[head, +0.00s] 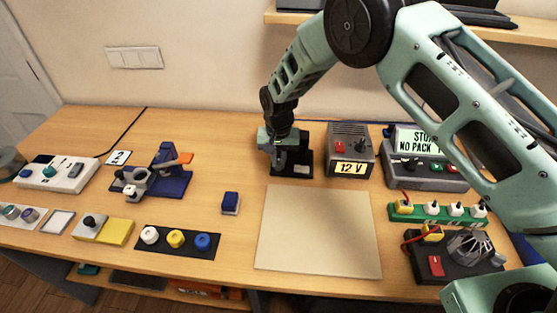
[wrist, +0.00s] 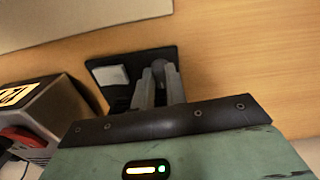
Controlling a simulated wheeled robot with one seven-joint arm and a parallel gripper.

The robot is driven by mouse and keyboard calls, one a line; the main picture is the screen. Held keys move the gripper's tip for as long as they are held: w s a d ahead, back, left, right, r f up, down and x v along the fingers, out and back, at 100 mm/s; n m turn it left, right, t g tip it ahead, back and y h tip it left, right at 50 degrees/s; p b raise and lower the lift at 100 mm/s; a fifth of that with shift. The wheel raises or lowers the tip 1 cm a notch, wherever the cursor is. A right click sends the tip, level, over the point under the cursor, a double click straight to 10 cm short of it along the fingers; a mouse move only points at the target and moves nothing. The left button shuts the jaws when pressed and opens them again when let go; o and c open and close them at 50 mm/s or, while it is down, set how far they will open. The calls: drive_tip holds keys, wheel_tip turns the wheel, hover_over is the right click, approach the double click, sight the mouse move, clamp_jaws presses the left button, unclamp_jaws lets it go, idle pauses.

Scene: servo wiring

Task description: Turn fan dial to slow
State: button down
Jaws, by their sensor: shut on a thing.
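A black panel (head: 306,152) stands on the table behind the beige mat, with a small pale square on it. It also shows in the wrist view (wrist: 98,63), with the pale square (wrist: 112,76) beside my fingers. My gripper (head: 284,158) is over this panel and shut on a dark rounded knob (wrist: 161,72), apparently the fan dial, between its grey fingers (wrist: 159,88) in the wrist view. Most of the knob is hidden by the fingers. No pointer or speed marking is readable. A dark fan-like unit (head: 470,246) with a red switch sits at the right front.
A grey 12 V supply (head: 349,142) stands close to the right of the panel. Farther right are a display box (head: 425,172) and a green socket strip (head: 437,214). The beige mat (head: 318,232) is bare. A blue block (head: 230,203) lies left of it.

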sight(280, 162)
drive_tip(key=n+b, duration=0.3)
drive_tip(key=n, duration=0.2)
drive_tip(key=shift+d+f+n+b, duration=0.1)
drive_tip(key=shift+n+b, duration=0.2)
drive_tip(key=shift+b, duration=0.1)
drive_tip(key=n+b, duration=0.1)
drive_tip(key=n, duration=0.4)
drive_tip(key=shift+w+b, duration=0.1)
drive_tip(key=shift+b, duration=0.3)
drive_tip(key=shift+n, duration=0.4)
drive_tip(key=c, duration=1.4)
unclamp_jaws()
drive_tip(key=shift+c, duration=0.2)
wheel_tip(280, 162, up, 18)
drive_tip(key=b, duration=0.3)
drive_tip(key=shift+f, duration=0.15)
